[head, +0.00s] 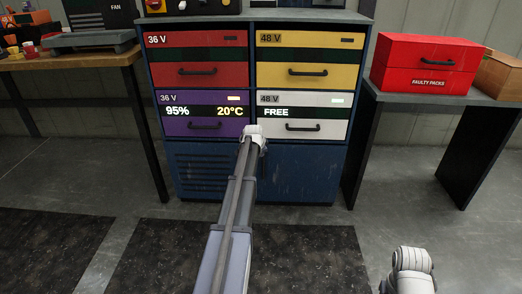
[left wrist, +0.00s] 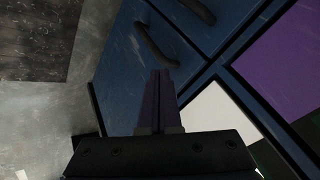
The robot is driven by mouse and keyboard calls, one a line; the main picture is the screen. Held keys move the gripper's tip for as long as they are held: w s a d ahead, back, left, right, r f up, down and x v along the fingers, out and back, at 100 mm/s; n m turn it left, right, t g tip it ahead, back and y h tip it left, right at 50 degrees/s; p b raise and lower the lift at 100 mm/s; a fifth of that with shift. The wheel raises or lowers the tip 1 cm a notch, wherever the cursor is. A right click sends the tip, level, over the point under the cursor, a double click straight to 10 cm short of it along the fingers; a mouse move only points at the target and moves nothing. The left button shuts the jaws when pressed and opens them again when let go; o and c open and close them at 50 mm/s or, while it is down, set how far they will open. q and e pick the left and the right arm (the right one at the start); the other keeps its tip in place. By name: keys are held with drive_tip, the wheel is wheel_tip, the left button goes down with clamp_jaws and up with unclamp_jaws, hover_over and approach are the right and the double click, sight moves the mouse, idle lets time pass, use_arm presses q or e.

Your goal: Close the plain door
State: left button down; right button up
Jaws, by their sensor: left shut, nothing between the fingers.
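The plain door (head: 305,178) is the blue lower-right door of the cabinet, beside a louvred door (head: 205,178). In the head view it looks about flush with the cabinet front; a small gap cannot be ruled out. My left gripper is at the cabinet front near the top of the seam between these doors, its fingers hidden behind my wrist. In the left wrist view the left gripper (left wrist: 158,97) is shut and empty, pointing at the blue doors, with a dark handle (left wrist: 155,42) just beyond the fingertips. Contact cannot be told. My right gripper is not visible; only a white arm part shows lower right.
Above the doors are red (head: 198,62), yellow (head: 303,62), purple (head: 205,115) and white (head: 330,118) drawers, all apparently shut. A workbench (head: 75,60) stands left and a table (head: 445,96) with a red box (head: 425,62) right. The floor before the cabinet holds dark mats (head: 310,255).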

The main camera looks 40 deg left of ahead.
use_arm(q)
drive_tip(key=s+r+p, duration=0.4)
drive_tip(key=r, duration=0.2)
drive_tip(key=shift+s+a+p, duration=0.15)
drive_tip(key=shift+s+p, duration=0.05)
drive_tip(key=shift+p, duration=0.2)
drive_tip(key=s+d+f+g+h, duration=0.1)
drive_tip(key=s+d+f+g, duration=0.15)
drive_tip(key=d, duration=1.35)
drive_tip(key=s+d+f+g+h, duration=0.15)
drive_tip(key=s+d, duration=0.25)
drive_tip(key=d, duration=1.3)
drive_tip(key=s+d+g, duration=0.3)
drive_tip(key=s+d, duration=1.7)
drive_tip(key=s, duration=0.2)
wheel_tip(320, 180, up, 37)
drive_tip(key=p, duration=3.7)
drive_tip(key=shift+d+r+p, duration=0.15)
drive_tip(key=shift+p, duration=0.15)
